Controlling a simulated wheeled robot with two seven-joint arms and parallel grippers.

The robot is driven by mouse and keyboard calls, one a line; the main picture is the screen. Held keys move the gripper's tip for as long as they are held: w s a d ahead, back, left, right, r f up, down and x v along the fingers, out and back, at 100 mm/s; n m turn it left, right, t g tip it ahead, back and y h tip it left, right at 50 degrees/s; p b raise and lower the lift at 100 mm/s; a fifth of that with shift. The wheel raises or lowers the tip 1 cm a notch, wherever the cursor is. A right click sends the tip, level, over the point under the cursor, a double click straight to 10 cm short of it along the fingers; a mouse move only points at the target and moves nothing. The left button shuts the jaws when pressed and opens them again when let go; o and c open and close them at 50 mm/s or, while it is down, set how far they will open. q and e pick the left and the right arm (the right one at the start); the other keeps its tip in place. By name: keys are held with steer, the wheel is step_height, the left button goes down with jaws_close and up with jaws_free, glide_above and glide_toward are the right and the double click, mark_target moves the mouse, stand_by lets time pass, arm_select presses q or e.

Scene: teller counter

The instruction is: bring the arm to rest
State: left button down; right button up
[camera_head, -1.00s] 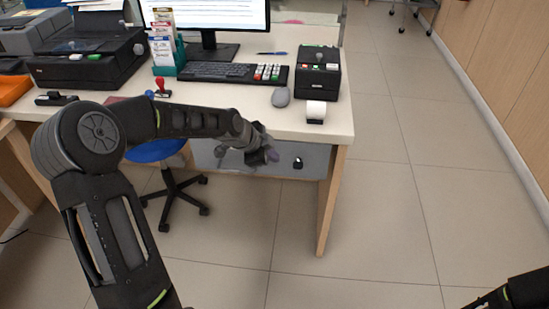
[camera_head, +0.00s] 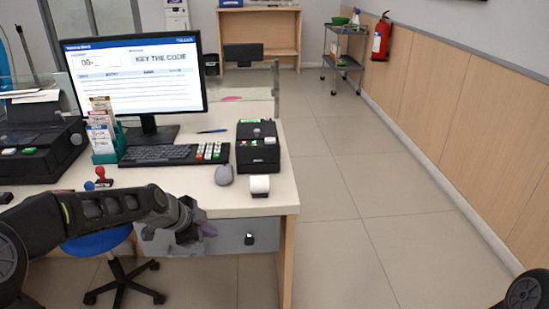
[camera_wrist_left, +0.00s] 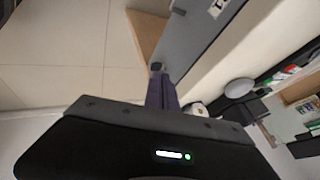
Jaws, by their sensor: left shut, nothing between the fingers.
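My left gripper (camera_head: 205,230) hangs in front of the counter's grey drawer front (camera_head: 225,238), below the counter top. Its fingers look closed together with nothing between them. In the left wrist view its purple-grey fingers (camera_wrist_left: 162,92) are together, with the grey drawer front and the floor beyond. Only a dark round part of my right arm shows at the lower right corner of the head view; its gripper is out of the picture.
The counter (camera_head: 275,197) holds a monitor (camera_head: 135,85), keyboard (camera_head: 160,154), mouse (camera_head: 224,175), black receipt printer (camera_head: 257,150) and two stamps. A blue stool (camera_head: 97,242) stands under the counter. The floor (camera_head: 340,215) to the right is clear.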

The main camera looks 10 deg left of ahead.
arm_select(q)
steer(key=s+d+f+n+p, duration=0.25)
steer(key=d+f+n, duration=0.25)
steer(key=f+n, duration=0.3)
steer(key=s+d+f+n+p, duration=0.1)
steer(key=s+d+f+n, duration=0.35)
steer(key=f+n, duration=0.35)
steer(key=s+d+f+g+p, duration=0.2)
steer(key=s+d+f+g, duration=0.1)
steer(key=s+d, duration=0.5)
steer(key=s+d+f+m+g+h+p, duration=0.1)
steer(key=s+d+f+g+p, duration=0.1)
steer(key=s+d, duration=0.6)
steer(key=s+f+g, duration=0.1)
steer(key=s, duration=0.4)
steer(key=shift+s+f+h+p, duration=0.25)
steer(key=shift+f+h+p, duration=0.05)
steer(key=shift+f+p, duration=0.05)
steer(key=shift+d, duration=0.1)
